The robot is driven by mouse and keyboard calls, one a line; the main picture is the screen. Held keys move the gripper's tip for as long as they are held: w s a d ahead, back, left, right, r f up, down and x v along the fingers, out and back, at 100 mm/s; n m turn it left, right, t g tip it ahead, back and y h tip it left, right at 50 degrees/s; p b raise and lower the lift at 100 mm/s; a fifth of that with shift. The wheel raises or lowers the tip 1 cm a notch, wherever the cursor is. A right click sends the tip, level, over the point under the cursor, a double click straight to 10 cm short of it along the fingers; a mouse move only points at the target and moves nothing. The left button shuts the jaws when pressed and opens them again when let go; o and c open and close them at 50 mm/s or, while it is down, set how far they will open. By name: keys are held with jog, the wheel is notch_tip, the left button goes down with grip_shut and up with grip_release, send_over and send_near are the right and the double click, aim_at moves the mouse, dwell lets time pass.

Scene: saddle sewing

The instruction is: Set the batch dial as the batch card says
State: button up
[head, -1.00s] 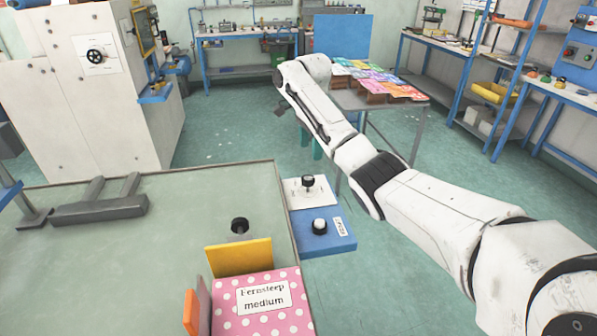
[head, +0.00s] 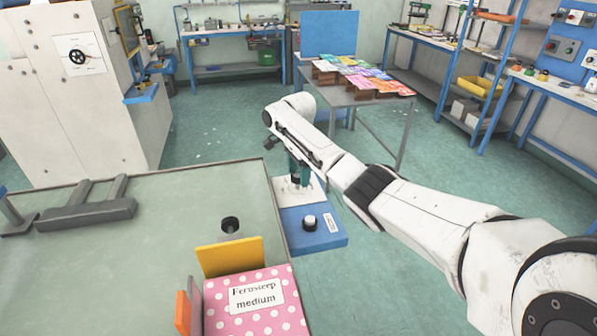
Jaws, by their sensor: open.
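The batch card (head: 257,297) is a white label reading "Fernsteep medium" on a pink, white-dotted board. A dial with a black knob stands on a white plate (head: 282,193) on the blue box at the table's right edge; its pointer and markings are too small to read. My gripper (head: 297,174) points down at this dial, its teal fingers open at the knob and partly hiding it. I cannot tell whether they touch it. A white-topped button (head: 310,222) sits nearer on the blue box (head: 325,240), beside a small label.
A yellow board (head: 229,257) and an orange piece (head: 183,312) stand by the card. A dark round knob (head: 231,224) and a grey metal bracket (head: 87,213) are on the green table (head: 165,240). Behind my arm stands a table of coloured cards (head: 362,75).

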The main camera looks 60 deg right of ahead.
jog(key=shift+c, duration=0.4)
jog(key=c, duration=1)
jog(key=shift+r, duration=0.1)
